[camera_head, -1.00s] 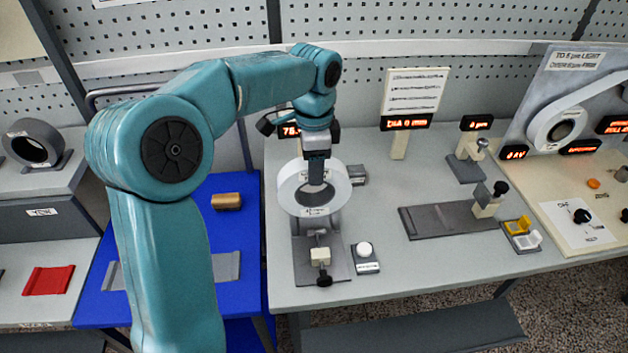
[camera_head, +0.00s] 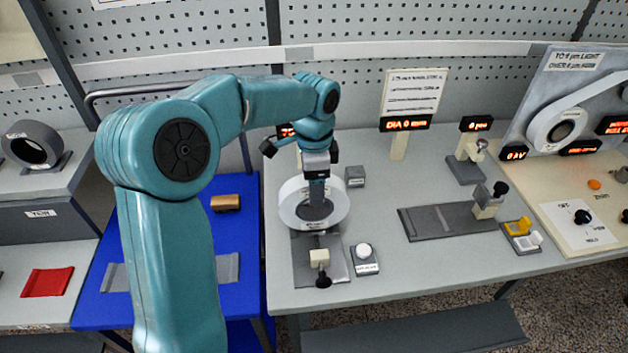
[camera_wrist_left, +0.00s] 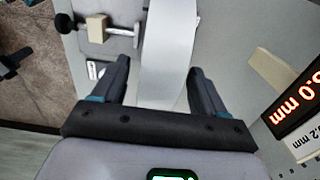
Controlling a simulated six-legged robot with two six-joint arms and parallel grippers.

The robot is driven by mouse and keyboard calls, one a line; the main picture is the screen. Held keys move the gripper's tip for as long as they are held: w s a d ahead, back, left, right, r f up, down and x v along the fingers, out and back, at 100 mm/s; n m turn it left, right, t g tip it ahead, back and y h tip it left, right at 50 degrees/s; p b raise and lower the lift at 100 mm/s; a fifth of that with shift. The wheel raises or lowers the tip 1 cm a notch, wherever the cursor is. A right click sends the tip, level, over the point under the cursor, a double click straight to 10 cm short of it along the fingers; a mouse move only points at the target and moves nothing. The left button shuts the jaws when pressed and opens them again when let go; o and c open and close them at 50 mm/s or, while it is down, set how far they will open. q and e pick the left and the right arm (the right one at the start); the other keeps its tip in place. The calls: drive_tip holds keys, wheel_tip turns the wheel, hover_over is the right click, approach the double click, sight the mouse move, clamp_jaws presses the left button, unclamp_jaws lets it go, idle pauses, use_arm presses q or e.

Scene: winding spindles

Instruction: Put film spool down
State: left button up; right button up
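The film spool is a white ring with a dark core (camera_head: 292,209). It stands on edge at the back of a grey stand (camera_head: 303,268), which has a small cream clamp block with a black knob at its front. My left gripper (camera_head: 316,204) is over the spool from above. In the left wrist view the two dark fingers (camera_wrist_left: 160,82) are spread on either side of the spool's white band (camera_wrist_left: 165,50). The exact seating is hidden. My right gripper is not seen.
A white button on a plate (camera_head: 364,251) is right of the stand, and a small grey block (camera_head: 355,176) is behind it. A grey slide fixture (camera_head: 450,221) is farther right. The blue table (camera_head: 246,190) is at left with a brown roll (camera_head: 226,203). Bench between fixtures is free.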

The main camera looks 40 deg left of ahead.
use_arm(q)
wheel_tip(320, 180, up, 12)
drive_tip(key=p, duration=0.1)
drive_tip(key=shift+r, duration=0.2)
idle(0.6)
